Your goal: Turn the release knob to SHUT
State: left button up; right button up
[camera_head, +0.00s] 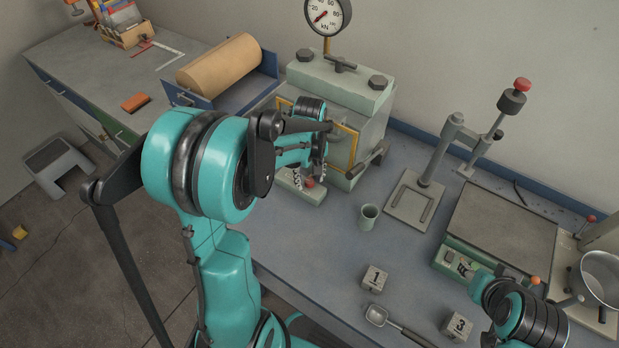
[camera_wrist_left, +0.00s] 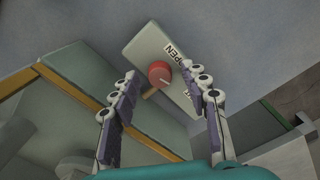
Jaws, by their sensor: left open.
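The release knob (camera_wrist_left: 160,74) is a red ball-like knob on a pale plate (camera_wrist_left: 150,48) at the base of the grey-green press (camera_head: 340,90). A short tan pointer sticks out at the knob's lower left. My left gripper (camera_wrist_left: 163,112) is open, with its fingers on either side of the knob and no visible contact. In the head view the knob (camera_head: 309,183) shows just below the left gripper (camera_head: 310,172). My right gripper's fingers are not visible.
A grey-green cup (camera_head: 368,217) stands right of the press. Cubes marked 1 (camera_head: 374,278) and 3 (camera_head: 457,326) and a metal scoop (camera_head: 377,315) lie nearer the front. A lever stand (camera_head: 430,180) is farther right. Bench between press and cubes is mostly clear.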

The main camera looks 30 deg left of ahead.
aim_at(310, 181)
pick_arm(q)
grip_shut()
jog(key=shift+m, duration=1.6)
grip_release()
notch_tip(310, 181, up, 12)
